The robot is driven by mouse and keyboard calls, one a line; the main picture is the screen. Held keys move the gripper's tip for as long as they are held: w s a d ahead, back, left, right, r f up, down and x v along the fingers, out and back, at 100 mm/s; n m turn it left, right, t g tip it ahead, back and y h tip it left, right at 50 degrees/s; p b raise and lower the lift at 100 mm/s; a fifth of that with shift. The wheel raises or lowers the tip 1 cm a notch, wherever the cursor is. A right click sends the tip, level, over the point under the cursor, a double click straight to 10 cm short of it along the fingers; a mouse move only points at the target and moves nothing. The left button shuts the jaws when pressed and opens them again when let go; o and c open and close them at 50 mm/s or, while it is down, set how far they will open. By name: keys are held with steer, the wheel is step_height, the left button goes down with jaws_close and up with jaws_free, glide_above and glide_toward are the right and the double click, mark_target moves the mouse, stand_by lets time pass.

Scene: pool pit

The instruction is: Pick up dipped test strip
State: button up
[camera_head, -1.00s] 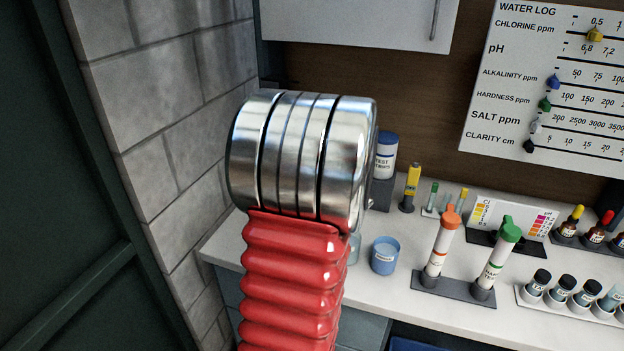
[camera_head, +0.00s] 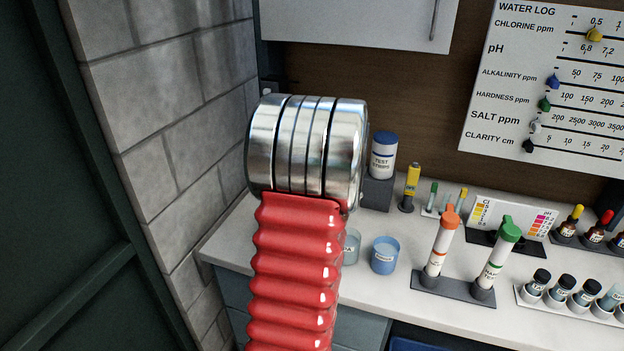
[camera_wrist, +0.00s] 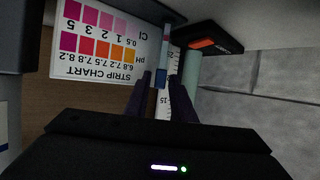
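In the wrist view, the two dark purple fingers of my gripper (camera_wrist: 162,80) point away from the camera and stand apart. A narrow upright piece with a dark blue band (camera_wrist: 161,78) shows between them; I cannot tell whether it is the dipped test strip. No contact with the fingers is clear. A white scale strip (camera_wrist: 164,104) with numbers lies behind the fingers. In the head view, my arm hides the gripper. The white test strips bottle (camera_head: 383,160) with a blue lid stands on a dark block, right of my arm.
The strip chart (camera_wrist: 100,45) is upside down at the wrist view's upper left. A dark part with an orange patch (camera_wrist: 203,43) is close on the right. Two cups (camera_head: 385,258) (camera_head: 351,247) and two capped tubes (camera_head: 440,248) stand on the counter. A block wall (camera_head: 185,150) is left.

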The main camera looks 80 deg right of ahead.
stand_by(0.4)
jaws_close()
steer(key=shift+r, duration=0.1)
step_height(320, 180, up, 18)
stand_by(0.9)
stand_by(0.5)
